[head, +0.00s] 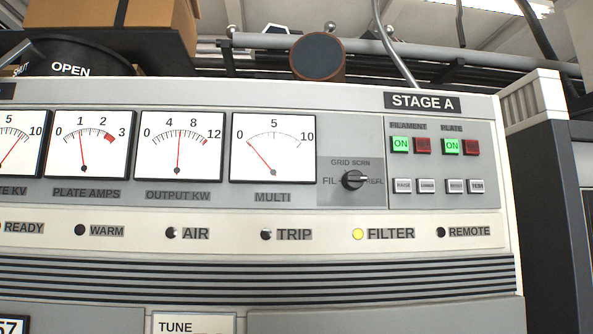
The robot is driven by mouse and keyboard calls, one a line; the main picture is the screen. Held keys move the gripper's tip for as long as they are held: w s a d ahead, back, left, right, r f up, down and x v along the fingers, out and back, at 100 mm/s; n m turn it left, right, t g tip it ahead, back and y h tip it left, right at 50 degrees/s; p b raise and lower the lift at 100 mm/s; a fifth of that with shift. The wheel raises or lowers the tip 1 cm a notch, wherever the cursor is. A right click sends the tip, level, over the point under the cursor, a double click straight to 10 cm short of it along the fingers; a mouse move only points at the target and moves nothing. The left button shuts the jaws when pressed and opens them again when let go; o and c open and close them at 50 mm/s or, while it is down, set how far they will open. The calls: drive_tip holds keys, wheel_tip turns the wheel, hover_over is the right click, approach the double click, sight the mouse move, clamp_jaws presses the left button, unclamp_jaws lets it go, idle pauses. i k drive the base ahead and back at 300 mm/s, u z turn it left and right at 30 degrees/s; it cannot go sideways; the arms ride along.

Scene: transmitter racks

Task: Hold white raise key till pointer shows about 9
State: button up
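A small white key (403,186), whose blurred label looks like RAISE, is at the left of a row of white keys on the STAGE A panel. A similar key (427,186) beside it looks like LOWER. The OUTPUT KW meter (178,146) has a 0–12 scale, and its red pointer stands near upright, at about 6. The MULTI meter (273,148) has a 0–10 scale, with its pointer close to the low end. The PLATE AMPS meter (91,145) reads about 1. The PLATE KV meter (20,145) is cut off at the left edge. My gripper is not in view.
A black selector knob (353,180) stands out left of the keys. Two more white keys (466,186) are at the right of the row. Green ON buttons (400,145) and dark red buttons (423,146) sit above. The FILTER lamp (358,234) is lit yellow.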

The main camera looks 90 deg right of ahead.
sight(402, 184)
drive_tip(key=k, duration=0.45)
drive_tip(key=u, duration=0.7)
drive_tip(key=i, duration=0.75)
drive_tip(key=z, duration=5.05)
drive_tip(key=i, duration=0.5)
